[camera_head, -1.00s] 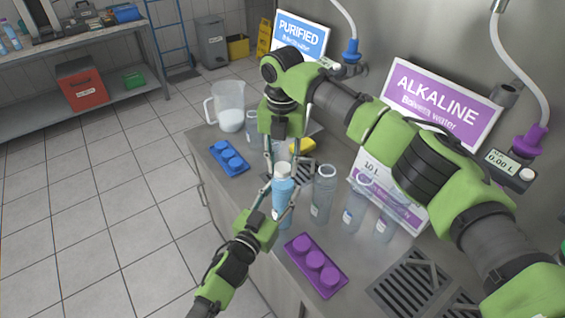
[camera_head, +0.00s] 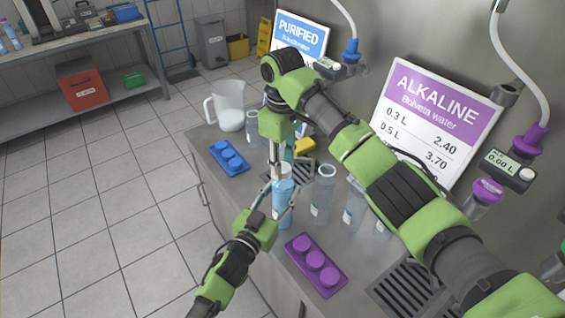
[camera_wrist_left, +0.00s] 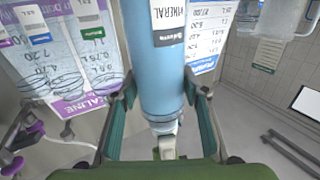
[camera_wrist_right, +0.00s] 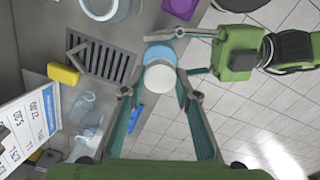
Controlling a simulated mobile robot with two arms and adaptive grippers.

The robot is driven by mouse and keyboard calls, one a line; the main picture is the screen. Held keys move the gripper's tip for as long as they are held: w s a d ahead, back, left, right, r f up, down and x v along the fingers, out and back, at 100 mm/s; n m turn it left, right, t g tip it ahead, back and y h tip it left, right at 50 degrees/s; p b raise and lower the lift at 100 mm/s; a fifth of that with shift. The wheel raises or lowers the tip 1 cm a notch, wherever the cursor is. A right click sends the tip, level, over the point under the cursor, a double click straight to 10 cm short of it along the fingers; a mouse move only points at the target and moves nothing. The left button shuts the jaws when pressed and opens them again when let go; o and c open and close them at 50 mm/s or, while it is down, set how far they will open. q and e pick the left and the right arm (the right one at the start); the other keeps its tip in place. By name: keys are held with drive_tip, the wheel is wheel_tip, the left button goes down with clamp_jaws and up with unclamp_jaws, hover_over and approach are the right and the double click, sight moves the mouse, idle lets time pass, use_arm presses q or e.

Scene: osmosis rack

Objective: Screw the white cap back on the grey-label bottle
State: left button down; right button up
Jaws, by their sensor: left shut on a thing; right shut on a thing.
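The bottle (camera_head: 283,207) holds light blue liquid and stands upright in the head view. Its dark grey label (camera_wrist_left: 168,38) faces the left wrist camera, which sees the bottle upside down. My left gripper (camera_head: 279,204) is shut around the bottle's side. The white cap (camera_wrist_right: 160,79) is at the bottle's top, in line with it in the right wrist view. My right gripper (camera_wrist_right: 161,94) points down from above and is shut on the cap, one finger on each side. I cannot tell whether the cap's thread is engaged.
Several clear bottles (camera_head: 322,195) stand close to the right. A purple tray (camera_head: 317,264) lies in front and a blue tray (camera_head: 229,157) lies to the left. A clear pitcher (camera_head: 230,106), yellow sponge (camera_wrist_right: 63,74) and drain grate (camera_wrist_right: 104,60) are nearby. Floor to the left is free.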

drive_tip(key=m, duration=0.6)
drive_tip(key=shift+a+m, duration=0.1)
drive_tip(key=shift+m, duration=0.2)
drive_tip(key=m, duration=1.4)
drive_tip(key=o, duration=1.2)
drive_tip(key=shift+o, duration=0.2)
